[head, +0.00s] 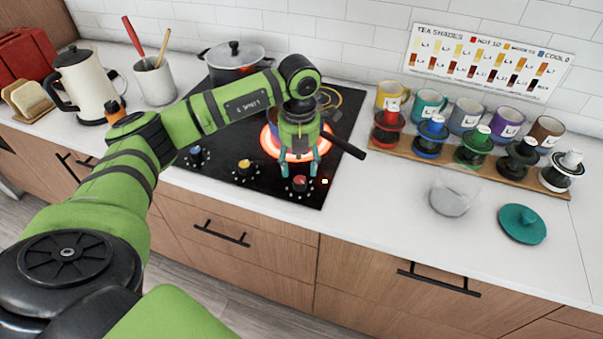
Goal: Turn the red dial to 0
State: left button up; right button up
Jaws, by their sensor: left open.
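The red dial (300,183) is the rightmost of three dials on the front strip of the black cooktop (222,172). White marks surround it, but they are too small to read its setting. A small bright spot shows just right of it. My left gripper (299,172) points down over the cooktop just behind and above the red dial. Its two teal fingers are apart with nothing seen between them. Whether they touch the dial cannot be told. The burner (275,150) behind the gripper glows orange-red. My right gripper is not in view.
A yellow dial (244,166) and a blue dial (196,153) sit left of the red one. A pan's dark handle (345,147) sticks out right of my gripper, its body mostly hidden. A lidded pot (237,62) stands behind.

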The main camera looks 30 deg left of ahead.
aim_at(300, 180)
pick_arm(q)
notch_tip(300, 180, down, 5)
jog(key=shift+r+p, duration=0.1)
jog(key=shift+p, duration=0.65)
jog(key=shift+f, duration=0.35)
jog(key=shift+d, duration=0.1)
jog(key=c, duration=1.2)
